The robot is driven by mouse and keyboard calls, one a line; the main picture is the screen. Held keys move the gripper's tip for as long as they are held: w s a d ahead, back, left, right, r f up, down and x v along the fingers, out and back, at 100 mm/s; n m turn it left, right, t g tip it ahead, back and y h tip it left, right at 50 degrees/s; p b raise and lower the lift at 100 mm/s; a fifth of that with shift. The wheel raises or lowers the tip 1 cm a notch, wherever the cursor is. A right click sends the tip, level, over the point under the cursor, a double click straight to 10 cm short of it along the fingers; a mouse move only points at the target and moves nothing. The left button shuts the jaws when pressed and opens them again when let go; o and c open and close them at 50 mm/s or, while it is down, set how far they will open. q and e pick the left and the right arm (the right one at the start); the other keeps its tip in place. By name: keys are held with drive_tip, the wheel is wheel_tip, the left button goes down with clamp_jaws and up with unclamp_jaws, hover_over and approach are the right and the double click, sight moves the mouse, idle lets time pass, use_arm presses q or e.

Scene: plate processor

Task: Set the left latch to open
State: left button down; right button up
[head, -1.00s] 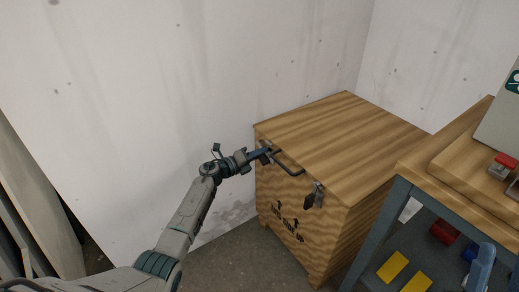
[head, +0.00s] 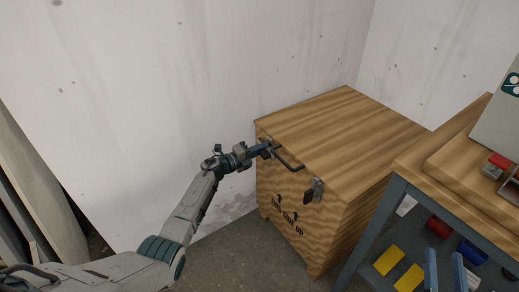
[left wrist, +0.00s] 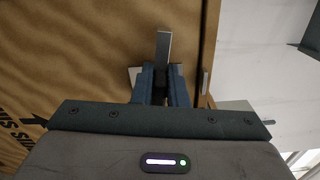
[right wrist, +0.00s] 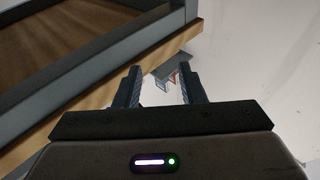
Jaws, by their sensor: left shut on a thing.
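The wooden crate (head: 330,190) stands against the wall, with a dark handle on its front. The left latch (head: 271,142) is at the front's left end, partly hidden by my left gripper (head: 266,150). In the left wrist view, my left gripper (left wrist: 163,85) is shut on the left latch, whose grey metal strip (left wrist: 163,48) sticks out past the fingertips. The exact latch angle is hard to tell. My right gripper (right wrist: 158,75) is open and empty beside the workbench; its fingers (head: 444,255) also show at the bottom right of the head view.
The right latch (head: 314,191) is near the crate's right front corner. A workbench (head: 410,175) with a blue-grey frame stands at the right, with yellow, red and blue items on its lower shelf. The floor before the crate is clear.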

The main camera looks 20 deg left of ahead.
use_arm(q)
drive_tip(key=c, duration=1.4)
unclamp_jaws()
drive_tip(key=shift+c, duration=0.2)
drive_tip(key=shift+s+a, duration=0.1)
drive_tip(key=shift+a, duration=0.05)
